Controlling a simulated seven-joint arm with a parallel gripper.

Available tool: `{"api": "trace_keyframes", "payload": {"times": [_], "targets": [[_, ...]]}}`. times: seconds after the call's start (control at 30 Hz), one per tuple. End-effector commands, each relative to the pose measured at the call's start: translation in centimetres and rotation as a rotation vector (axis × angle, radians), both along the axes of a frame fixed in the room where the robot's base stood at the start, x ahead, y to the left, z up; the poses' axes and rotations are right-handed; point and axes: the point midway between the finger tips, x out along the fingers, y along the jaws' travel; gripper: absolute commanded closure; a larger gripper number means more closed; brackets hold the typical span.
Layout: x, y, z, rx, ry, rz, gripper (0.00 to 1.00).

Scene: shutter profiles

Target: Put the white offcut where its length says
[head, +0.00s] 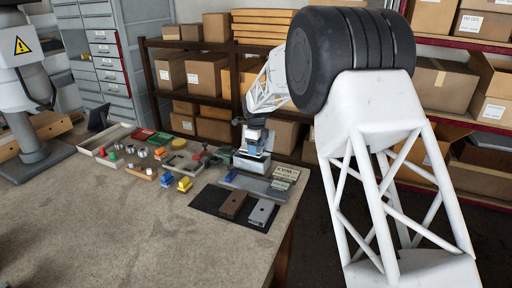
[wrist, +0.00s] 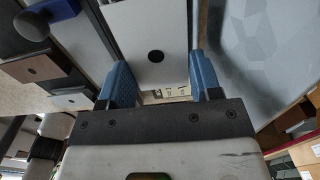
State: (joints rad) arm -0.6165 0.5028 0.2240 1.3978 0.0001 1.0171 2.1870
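A white offcut (wrist: 152,30) with a dark round hole lies between the two blue fingers of my gripper (wrist: 162,80) in the wrist view. The fingers appear to press on its two sides. In the head view my gripper (head: 254,140) is over the far right part of the table, with the white offcut (head: 251,161) under it. A brown piece (head: 232,203) and a light grey piece (head: 262,212), each with a hole, lie side by side on a dark mat (head: 208,199). They also show at the left of the wrist view. The far end of the white offcut is cut off by the frame.
A grey strip (head: 248,184) and lettered cards (head: 286,173) lie behind the mat. Blue and yellow pieces (head: 184,183), small cylinders and trays (head: 103,145) crowd the table's back. The table's front (head: 130,240) is clear. Shelves with cartons stand behind.

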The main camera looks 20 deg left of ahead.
Motion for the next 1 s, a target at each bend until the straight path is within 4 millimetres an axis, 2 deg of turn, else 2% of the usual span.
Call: {"api": "trace_keyframes", "payload": {"times": [0.03, 0.17, 0.57, 0.77, 1.0], "targets": [[0.0, 0.0, 0.0, 0.000, 0.000, 0.000, 0.34], [0.0, 0.0, 0.0, 0.000, 0.000, 0.000, 0.15], [0.0, 0.0, 0.4, 0.000, -0.001, 0.000, 0.15], [0.0, 0.0, 2.0, 0.002, -0.002, 0.000, 0.15], [0.0, 0.0, 4.9, 0.001, -0.001, 0.000, 0.15]]}}
